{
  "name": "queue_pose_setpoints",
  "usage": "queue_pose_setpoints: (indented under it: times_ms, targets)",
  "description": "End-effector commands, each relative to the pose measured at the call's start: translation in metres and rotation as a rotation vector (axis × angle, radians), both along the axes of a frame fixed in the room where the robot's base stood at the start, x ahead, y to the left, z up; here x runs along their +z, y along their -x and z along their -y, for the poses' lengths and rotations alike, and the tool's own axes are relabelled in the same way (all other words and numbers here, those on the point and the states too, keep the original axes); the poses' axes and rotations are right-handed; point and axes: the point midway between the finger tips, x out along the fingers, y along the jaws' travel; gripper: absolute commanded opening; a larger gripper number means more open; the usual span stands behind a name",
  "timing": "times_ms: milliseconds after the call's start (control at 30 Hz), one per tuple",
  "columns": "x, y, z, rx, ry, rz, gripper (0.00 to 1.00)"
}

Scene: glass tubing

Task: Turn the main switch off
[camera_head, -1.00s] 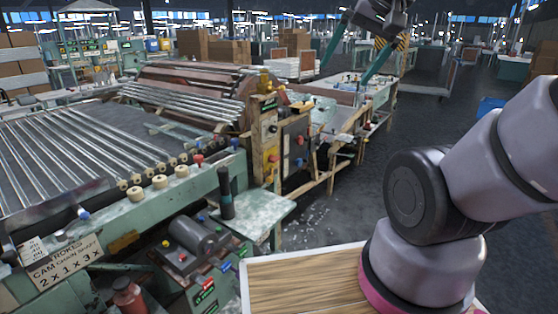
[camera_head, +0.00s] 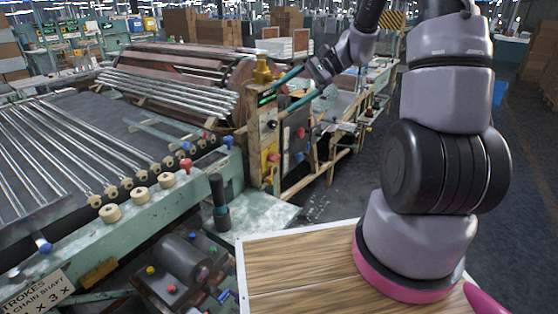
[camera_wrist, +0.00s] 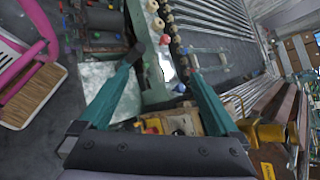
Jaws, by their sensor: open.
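My gripper (camera_head: 278,102) is in the upper middle of the head view, in front of the upright control panel (camera_head: 270,140) at the machine's end. Its two teal fingers are spread apart with nothing between them. They also show spread in the wrist view (camera_wrist: 164,62), over the machine. The panel is yellow and grey with several small knobs, among them a red knob (camera_head: 273,157). I cannot tell which control is the main switch. The fingers cover part of the panel's top, and I see no contact.
A long machine bed with metal tubes (camera_head: 75,150) fills the left. A green side table (camera_head: 255,216) with a black upright handle (camera_head: 218,190) stands in front of the panel. A wooden-topped platform (camera_head: 300,265) is below my arm. The dark floor at right is open.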

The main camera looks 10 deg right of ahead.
Motion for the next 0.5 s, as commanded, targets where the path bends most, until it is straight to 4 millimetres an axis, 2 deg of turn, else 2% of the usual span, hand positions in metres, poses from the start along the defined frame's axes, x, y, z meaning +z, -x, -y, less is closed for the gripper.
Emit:
queue_pose_setpoints:
  times_ms: [33, 200, 367, 500]
  targets:
    - [-0.016, -0.011, 0.002, -0.031, -0.051, -0.039, 0.97]
    - [-0.061, -0.045, 0.008, -0.151, -0.219, -0.130, 0.97]
    - [-0.109, -0.075, 0.019, -0.284, -0.370, -0.204, 0.97]
    - [-0.158, -0.095, 0.033, -0.416, -0.496, -0.261, 0.97]
